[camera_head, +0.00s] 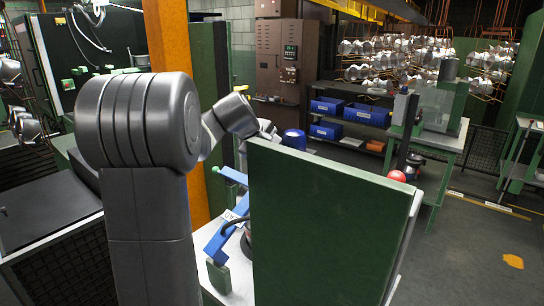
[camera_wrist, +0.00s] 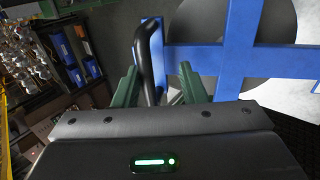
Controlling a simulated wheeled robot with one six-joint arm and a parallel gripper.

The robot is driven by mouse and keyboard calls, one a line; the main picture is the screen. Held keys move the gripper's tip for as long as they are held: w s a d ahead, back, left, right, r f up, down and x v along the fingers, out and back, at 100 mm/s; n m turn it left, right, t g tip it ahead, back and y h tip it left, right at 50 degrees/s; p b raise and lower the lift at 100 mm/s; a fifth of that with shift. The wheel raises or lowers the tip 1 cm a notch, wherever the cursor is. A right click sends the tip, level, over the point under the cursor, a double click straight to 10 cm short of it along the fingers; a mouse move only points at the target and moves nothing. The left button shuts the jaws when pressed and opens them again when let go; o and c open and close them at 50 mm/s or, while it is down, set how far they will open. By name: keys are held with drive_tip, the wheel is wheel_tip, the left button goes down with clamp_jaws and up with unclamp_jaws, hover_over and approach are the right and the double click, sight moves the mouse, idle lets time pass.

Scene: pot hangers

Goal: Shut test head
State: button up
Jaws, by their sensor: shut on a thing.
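The test head appears to be the blue frame (camera_wrist: 240,45) with a black curved handle (camera_wrist: 147,45) in the wrist view. My gripper (camera_wrist: 159,70) has its green fingers on either side of the handle and is shut on it. A large grey round shape lies behind the blue bars. In the head view, part of the blue frame (camera_head: 222,238) shows above a light table, left of a large green panel (camera_head: 318,225). The green panel hides my gripper and much of the frame there.
The green panel stands upright close in front of the test station. A red ball-shaped knob (camera_head: 396,176) is at its right edge. Blue bins (camera_head: 366,114) sit on a shelf behind. An orange post (camera_head: 172,40) stands at left. Open floor lies at right.

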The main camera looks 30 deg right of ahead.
drive_tip(key=d+p+v, duration=0.1)
drive_tip(key=p+v, duration=0.5)
drive_tip(key=v, duration=0.6)
drive_tip(key=shift+w+r, duration=0.3)
drive_tip(key=shift+r, duration=0.15)
drive_tip(key=shift+o, duration=0.2)
drive_tip(key=shift+a, duration=0.1)
idle(0.3)
